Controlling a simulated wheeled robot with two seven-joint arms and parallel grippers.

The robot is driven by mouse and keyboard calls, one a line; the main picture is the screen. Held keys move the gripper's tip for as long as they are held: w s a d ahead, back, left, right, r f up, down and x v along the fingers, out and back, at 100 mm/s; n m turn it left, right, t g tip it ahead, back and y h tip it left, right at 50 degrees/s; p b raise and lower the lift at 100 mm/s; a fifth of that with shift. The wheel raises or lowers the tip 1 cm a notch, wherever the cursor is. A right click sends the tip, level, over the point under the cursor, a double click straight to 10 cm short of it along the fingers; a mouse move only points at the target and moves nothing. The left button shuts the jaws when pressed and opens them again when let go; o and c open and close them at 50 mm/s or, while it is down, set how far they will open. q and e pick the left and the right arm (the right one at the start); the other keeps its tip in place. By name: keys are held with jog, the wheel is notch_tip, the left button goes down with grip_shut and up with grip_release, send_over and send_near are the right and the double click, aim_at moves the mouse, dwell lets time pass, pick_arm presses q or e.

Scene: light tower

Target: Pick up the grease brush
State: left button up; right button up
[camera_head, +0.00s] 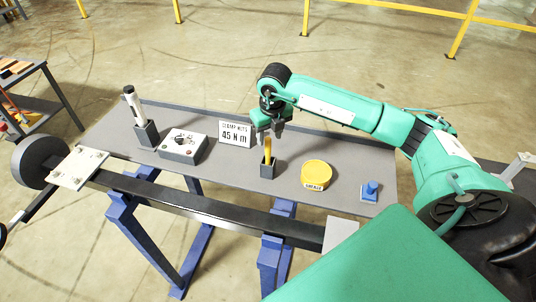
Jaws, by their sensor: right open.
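The grease brush (268,151) stands upright with its yellow handle up, in a small dark holder (267,170) on the grey table. My right gripper (268,139) is open and points down at the top of the handle. Its fingertips are right at the handle's upper end; I cannot tell whether they touch it. The brush's lower part is hidden inside the holder. My left gripper is not in view.
A yellow grease tin (316,174) and a blue piece (370,190) are right of the holder. A torque sign (235,133), a control box (183,146) and a white cylindrical tool (134,104) in a holder stand left. A dark beam (210,208) runs along the front.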

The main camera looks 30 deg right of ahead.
aim_at(268, 148)
jog(key=shift+w+f, duration=0.15)
jog(key=shift+f, duration=0.25)
jog(key=shift+a+f+p, duration=0.1)
jog(key=shift+f+p, duration=0.7)
jog(key=shift+p, duration=0.05)
notch_tip(268, 148, down, 3)
jog(key=shift+w+f+p, duration=0.15)
jog(key=shift+p, duration=0.55)
jog(key=shift+f, duration=0.25)
grip_shut()
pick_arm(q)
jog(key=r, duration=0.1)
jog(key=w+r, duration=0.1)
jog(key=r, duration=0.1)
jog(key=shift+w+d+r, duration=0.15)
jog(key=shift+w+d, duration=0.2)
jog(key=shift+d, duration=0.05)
